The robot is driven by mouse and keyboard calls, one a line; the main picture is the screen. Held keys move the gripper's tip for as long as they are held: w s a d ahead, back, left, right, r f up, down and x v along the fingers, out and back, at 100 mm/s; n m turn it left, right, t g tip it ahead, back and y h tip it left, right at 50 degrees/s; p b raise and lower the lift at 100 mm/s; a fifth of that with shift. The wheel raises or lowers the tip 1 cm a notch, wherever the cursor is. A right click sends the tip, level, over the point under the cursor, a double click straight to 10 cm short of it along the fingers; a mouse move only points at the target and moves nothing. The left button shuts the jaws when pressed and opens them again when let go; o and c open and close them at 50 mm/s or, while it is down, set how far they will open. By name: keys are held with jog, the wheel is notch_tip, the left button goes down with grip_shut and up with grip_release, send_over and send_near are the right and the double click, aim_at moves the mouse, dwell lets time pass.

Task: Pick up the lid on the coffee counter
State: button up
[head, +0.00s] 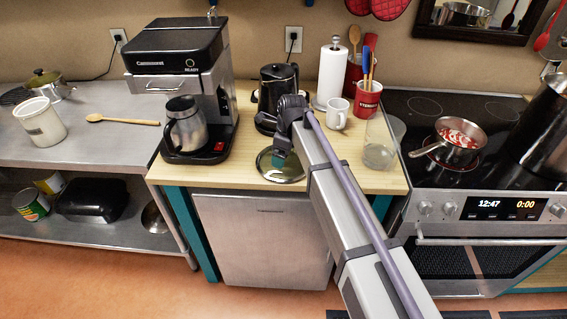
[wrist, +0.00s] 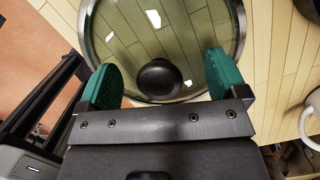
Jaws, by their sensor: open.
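The lid (head: 291,172) is a round glass lid with a metal rim, lying on the wooden coffee counter (head: 240,178) to the right of the coffee machine. In the wrist view the lid (wrist: 126,40) fills the top, and its round black knob (wrist: 159,78) stands between my two green fingertips. My gripper (head: 281,158) is open over the lid, with a finger on each side of the knob (wrist: 164,75) and visible gaps to both. In the head view my gripper hides the knob and part of the lid.
The coffee machine (head: 180,75) with its carafe (head: 186,128) stands left of the lid. A black kettle (head: 276,88) is behind my gripper. A white mug (head: 337,113), a red utensil crock (head: 368,100) and a clear glass jar (head: 379,145) stand to the right, before the stove (head: 470,150).

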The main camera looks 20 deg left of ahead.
jog(key=shift+s+d+r, duration=0.1)
jog(key=shift+s+d, duration=0.05)
jog(key=shift+s, duration=0.05)
jog(key=c, duration=1.4)
